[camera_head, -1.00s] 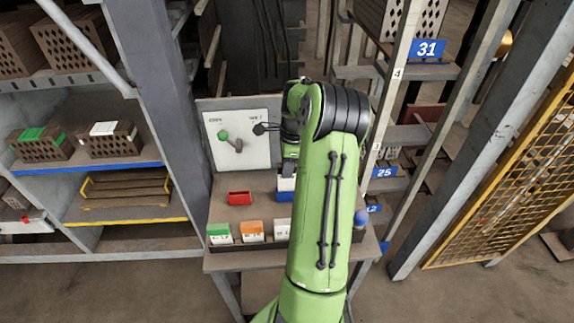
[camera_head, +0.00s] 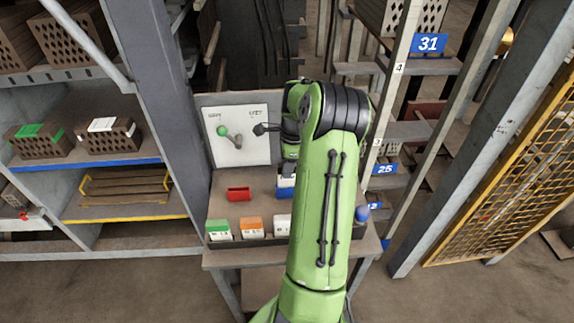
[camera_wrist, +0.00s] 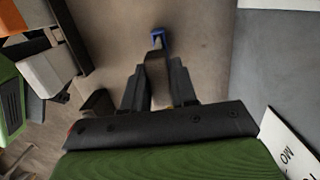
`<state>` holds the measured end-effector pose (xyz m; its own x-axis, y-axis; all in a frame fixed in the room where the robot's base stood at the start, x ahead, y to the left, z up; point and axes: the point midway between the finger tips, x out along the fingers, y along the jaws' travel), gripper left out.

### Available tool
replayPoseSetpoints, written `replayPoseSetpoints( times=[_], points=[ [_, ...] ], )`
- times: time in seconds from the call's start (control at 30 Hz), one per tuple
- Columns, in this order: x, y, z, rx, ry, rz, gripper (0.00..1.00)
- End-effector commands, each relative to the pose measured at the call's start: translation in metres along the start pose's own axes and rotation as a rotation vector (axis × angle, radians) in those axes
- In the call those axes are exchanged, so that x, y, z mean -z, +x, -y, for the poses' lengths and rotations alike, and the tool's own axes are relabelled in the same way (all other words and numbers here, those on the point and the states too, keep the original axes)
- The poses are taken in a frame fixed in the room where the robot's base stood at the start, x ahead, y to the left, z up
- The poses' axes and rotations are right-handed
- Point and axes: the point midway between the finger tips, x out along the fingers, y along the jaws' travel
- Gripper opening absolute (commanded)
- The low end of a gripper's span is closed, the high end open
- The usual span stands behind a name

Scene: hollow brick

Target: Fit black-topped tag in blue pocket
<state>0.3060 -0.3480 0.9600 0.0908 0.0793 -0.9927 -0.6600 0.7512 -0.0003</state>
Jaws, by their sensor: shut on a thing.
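My gripper (camera_wrist: 157,88) is shut on the black-topped tag, whose dark top (camera_wrist: 157,68) shows between the fingers in the wrist view. In the head view the tag's white body (camera_head: 287,181) hangs below the gripper. The blue pocket (camera_head: 285,193) is on the bench directly below the white body. Its blue end also shows just beyond the tag in the wrist view (camera_wrist: 158,37). The tag looks upright and in line with the pocket. I cannot tell whether its lower edge is inside the pocket or just above it. My arm hides the bench to the right.
An empty red pocket (camera_head: 238,194) lies left of the blue one. A rack at the bench's front edge holds green-topped (camera_head: 219,229), orange-topped (camera_head: 252,228) and white (camera_head: 283,227) tags. A panel with a lever (camera_head: 230,137) stands behind. A blue ball (camera_head: 362,213) is right of my arm.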

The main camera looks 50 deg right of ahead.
Motion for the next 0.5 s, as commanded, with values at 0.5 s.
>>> replayPoseSetpoints(
  times=[0.5],
  points=[
    [0.0012, 0.0100, -0.0001, -0.001, 0.000, 0.000, 0.00]
  ],
)
